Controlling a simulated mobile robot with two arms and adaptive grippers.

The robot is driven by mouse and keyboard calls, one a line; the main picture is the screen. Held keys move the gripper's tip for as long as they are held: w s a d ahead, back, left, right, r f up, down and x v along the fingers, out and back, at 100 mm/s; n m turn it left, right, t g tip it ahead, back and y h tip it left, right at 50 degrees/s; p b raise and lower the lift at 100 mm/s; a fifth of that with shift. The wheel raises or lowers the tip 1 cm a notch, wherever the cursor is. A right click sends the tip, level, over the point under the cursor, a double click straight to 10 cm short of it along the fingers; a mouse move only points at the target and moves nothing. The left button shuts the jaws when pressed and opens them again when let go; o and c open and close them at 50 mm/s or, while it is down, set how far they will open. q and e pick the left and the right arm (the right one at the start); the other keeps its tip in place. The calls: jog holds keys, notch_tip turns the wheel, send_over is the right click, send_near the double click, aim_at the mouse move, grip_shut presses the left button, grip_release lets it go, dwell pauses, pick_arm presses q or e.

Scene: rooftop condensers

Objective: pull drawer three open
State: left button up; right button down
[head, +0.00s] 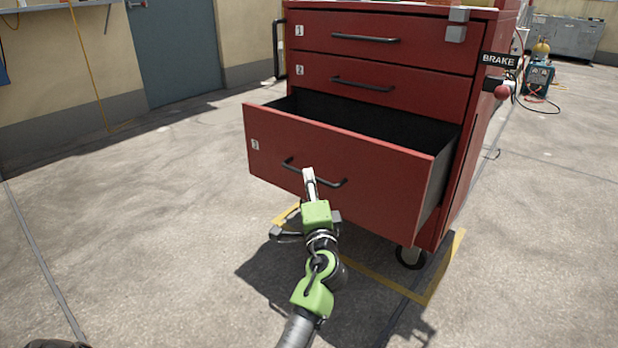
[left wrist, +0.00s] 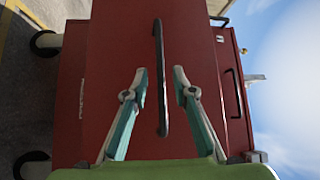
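Drawer three (head: 340,165), the lowest drawer of the red cabinet, stands well out with its dark inside showing. Its front carries a black bar handle (head: 330,183). In the left wrist view the handle (left wrist: 161,80) runs upright in the picture, between and apart from the two fingertips. My left gripper (head: 309,180) is at the handle in the head view, its upper finger overlapping the bar. The left wrist view shows my left gripper (left wrist: 160,78) open, with a gap on each side of the handle. My right gripper is not in view.
Drawers one (head: 390,40) and two (head: 385,80) are shut. A BRAKE sign (head: 499,61) and red knob (head: 502,92) are on the cabinet's right side. A caster (head: 410,257) and yellow floor marking (head: 390,287) are below. The concrete floor in front and left is clear.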

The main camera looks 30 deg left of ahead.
pick_arm(q)
jog(key=v, duration=0.9)
